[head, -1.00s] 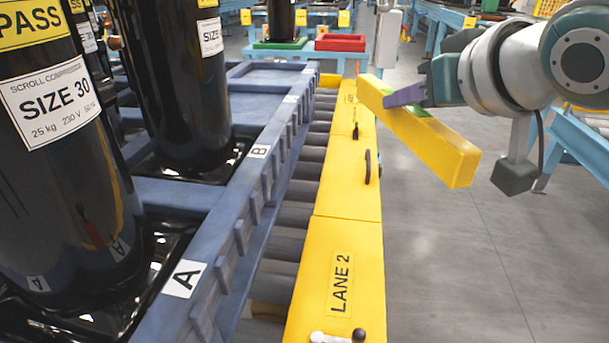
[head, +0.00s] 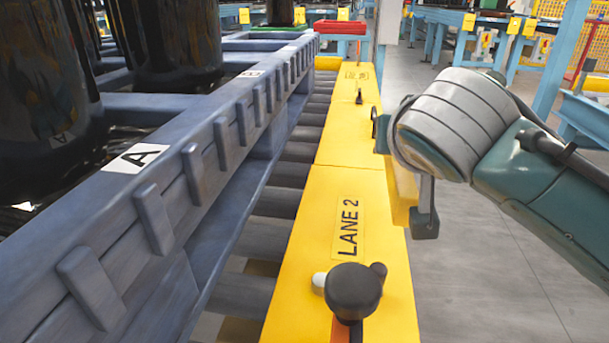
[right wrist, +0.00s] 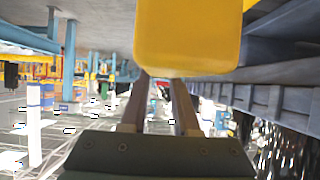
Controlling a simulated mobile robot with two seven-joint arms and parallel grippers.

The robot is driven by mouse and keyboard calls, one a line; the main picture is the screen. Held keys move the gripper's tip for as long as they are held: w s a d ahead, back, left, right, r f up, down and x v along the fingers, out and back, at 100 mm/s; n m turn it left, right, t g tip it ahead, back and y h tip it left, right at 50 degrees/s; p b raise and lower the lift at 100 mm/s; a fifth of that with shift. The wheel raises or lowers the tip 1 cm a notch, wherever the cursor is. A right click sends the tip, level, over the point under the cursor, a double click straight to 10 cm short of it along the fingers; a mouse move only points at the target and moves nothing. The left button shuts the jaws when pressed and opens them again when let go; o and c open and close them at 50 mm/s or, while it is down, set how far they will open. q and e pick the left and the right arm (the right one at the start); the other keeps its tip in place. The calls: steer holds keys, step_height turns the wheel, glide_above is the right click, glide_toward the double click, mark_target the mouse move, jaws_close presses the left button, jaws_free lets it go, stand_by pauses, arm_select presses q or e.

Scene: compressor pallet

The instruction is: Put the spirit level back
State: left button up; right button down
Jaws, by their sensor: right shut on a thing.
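The spirit level is a yellow bar (right wrist: 190,36) crossing the top of the right wrist view. My right gripper (right wrist: 162,84) is shut on it. In the head view, part of the yellow bar (head: 402,190) shows below my right wrist, at the right edge of the yellow lane cover. The rest of it and the fingers are hidden behind the wrist there. From this view I cannot tell whether the bar touches the cover. My left gripper is not in view.
The yellow cover (head: 330,262), marked LANE 2, has a dark knob (head: 353,290) in front and a small black lever (head: 359,97) farther back. Left of it are rollers (head: 262,237) and a blue-grey pallet (head: 200,165) with black compressors (head: 180,45). Grey floor lies right.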

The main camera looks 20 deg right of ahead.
mark_target(406, 212)
step_height(406, 212, down, 9)
steer(key=b, duration=0.4)
steer(key=shift+f, duration=0.1)
steer(key=c, duration=0.7)
jaws_free()
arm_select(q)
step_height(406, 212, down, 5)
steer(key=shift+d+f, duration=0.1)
arm_select(e)
steer(key=shift+o, duration=0.2)
steer(key=shift+s+a+r, duration=0.1)
steer(key=shift+s+r, duration=0.05)
steer(key=shift+r, duration=0.1)
steer(key=p+v, duration=0.5)
steer(key=v, duration=0.5)
steer(key=shift+s+a+r, duration=0.2)
steer(key=shift+s, duration=0.1)
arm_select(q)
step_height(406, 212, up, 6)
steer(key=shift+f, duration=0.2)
arm_select(e)
steer(key=shift+s+a+r, duration=0.15)
steer(key=shift+s, duration=0.15)
